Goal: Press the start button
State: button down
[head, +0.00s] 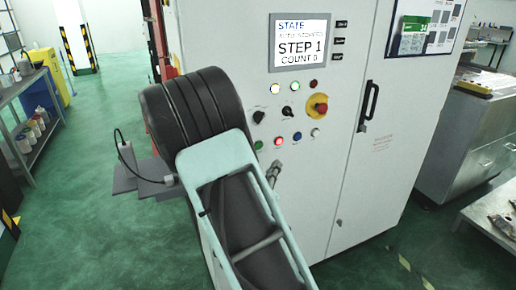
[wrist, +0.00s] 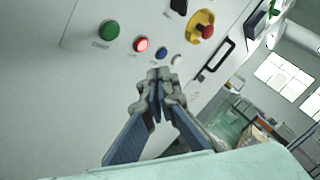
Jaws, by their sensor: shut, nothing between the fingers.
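The control panel on the white cabinet has a green button (head: 258,144) at the left end of its lowest row, which also shows in the wrist view (wrist: 108,31) at the upper left. To its right are a lit red button (wrist: 141,45), a blue button (wrist: 162,53) and a white button (wrist: 177,61). No readable label marks a start button. My gripper (wrist: 157,74) is shut and empty, its tips appearing just below the blue button in the wrist view. In the head view my gripper (head: 274,172) is partly hidden behind my arm, below the button row. Contact with the panel cannot be told.
A red emergency stop on a yellow plate (head: 320,106) and black selector switches (head: 287,112) sit above the buttons. The screen (head: 301,43) reads "STEP 1, COUNT 0". A black door handle (head: 369,101) projects at the right. Green floor is open at left.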

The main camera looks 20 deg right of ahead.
jog(key=shift+w, duration=0.1)
jog(key=shift+w+a, duration=0.1)
jog(key=shift+w, duration=4.2)
jog(key=shift+w, duration=0.45)
jog(key=shift+w, duration=0.4)
jog(key=shift+s, duration=0.85)
jog(key=shift+s+p, duration=0.3)
jog(key=shift+s, duration=2.2)
